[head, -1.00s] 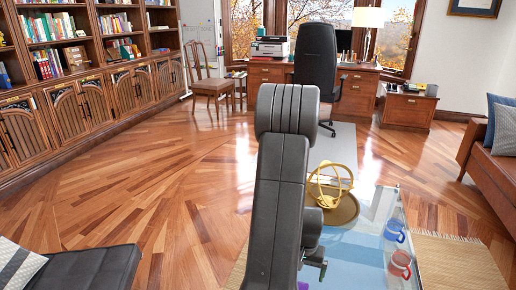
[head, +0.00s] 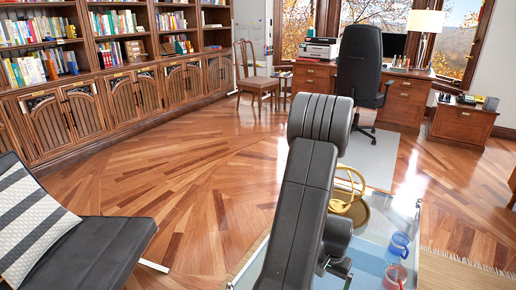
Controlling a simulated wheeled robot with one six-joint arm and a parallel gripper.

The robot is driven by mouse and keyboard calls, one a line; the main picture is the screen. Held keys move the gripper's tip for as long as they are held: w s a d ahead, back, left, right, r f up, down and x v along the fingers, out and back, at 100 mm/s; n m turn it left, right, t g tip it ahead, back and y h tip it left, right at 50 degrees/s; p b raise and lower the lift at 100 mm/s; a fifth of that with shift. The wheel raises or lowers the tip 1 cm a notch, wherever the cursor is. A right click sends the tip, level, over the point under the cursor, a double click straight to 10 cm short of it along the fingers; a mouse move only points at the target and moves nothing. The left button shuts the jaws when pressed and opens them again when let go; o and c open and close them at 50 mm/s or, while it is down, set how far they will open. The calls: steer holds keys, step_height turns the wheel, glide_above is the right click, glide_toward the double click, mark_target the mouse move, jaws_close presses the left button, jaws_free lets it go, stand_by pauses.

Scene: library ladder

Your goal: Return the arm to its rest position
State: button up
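My dark grey arm (head: 300,205) rises from the bottom of the head view and bends at a thick ribbed joint (head: 320,122). Its far part folds back down behind the near link. A small dark part that looks like my gripper (head: 338,266) shows at the right of the arm, over the glass table. Most of it is hidden by the arm, so I cannot tell whether its fingers are open or shut. I see nothing held in it.
A glass table (head: 375,245) bears a yellow ring-shaped ornament (head: 350,205), a blue mug (head: 398,246) and a red mug (head: 394,277). A black lounge chair (head: 95,250) is at lower left. Bookshelves (head: 120,70) line the left wall. The wood floor (head: 190,190) between is clear.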

steer(key=shift+d+f+b, duration=0.1)
steer(key=shift+f+b, duration=0.7)
steer(key=shift+f, duration=0.35)
steer(key=shift+s+r, duration=0.1)
